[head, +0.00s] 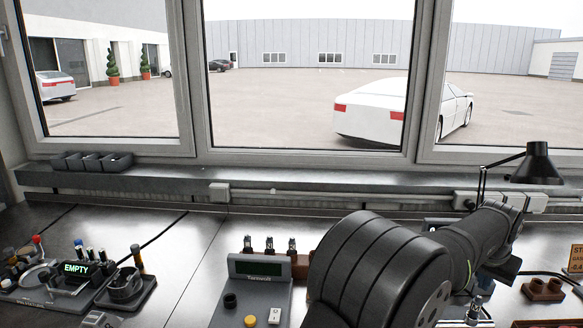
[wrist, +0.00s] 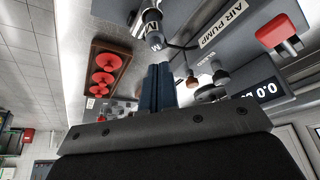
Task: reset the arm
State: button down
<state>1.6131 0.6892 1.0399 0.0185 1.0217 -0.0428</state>
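My gripper (wrist: 161,68) shows in the wrist view as two dark blue fingers close side by side with only a thin line between them. It looks shut, and I see nothing held between the fingers. A metal cylinder marked "M" (wrist: 152,32) is just beyond the fingertips in the picture; I cannot tell whether they touch. In the head view my dark arm fills the lower right and reaches over the bench toward the right; the fingertips cannot be made out there.
An air pump box (wrist: 265,28) with a red switch is at the right in the wrist view; a brown holder with red discs (wrist: 94,86) is at the left. In the head view, a Termvolt box (head: 262,268) and a lamp (head: 537,165) stand on the bench. Bare bench (head: 190,255) lies left of the box.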

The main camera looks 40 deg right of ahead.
dwell(0.5)
jog(key=w+a+r+n+t, duration=0.1)
jog(key=w+a+r+n, duration=0.35)
jog(key=w+a, duration=1.1)
jog(key=w+a+r+n+t, duration=0.1)
jog(key=w+a, duration=0.4)
jog(key=a, duration=0.2)
jog(key=w+a+r, duration=0.2)
jog(key=w+a, duration=0.3)
jog(key=a, duration=0.3)
jog(key=a+f+n+t, duration=0.1)
jog(key=a+f+n, duration=0.1)
jog(key=a, duration=0.8)
jog(key=a+f+n+t, duration=0.1)
jog(key=a+f+n, duration=0.1)
jog(key=a, duration=0.7)
jog(key=s+a+f+n+y, duration=0.1)
jog(key=s+a+f+n, duration=0.1)
jog(key=a, duration=0.5)
jog(key=s+a+f+n+t+y, duration=0.1)
jog(key=s+a+f, duration=0.3)
jog(key=a+f, duration=0.3)
jog(key=shift+s+a+f+n, duration=0.15)
jog(key=shift+f+n, duration=0.05)
jog(key=shift+n, duration=0.15)
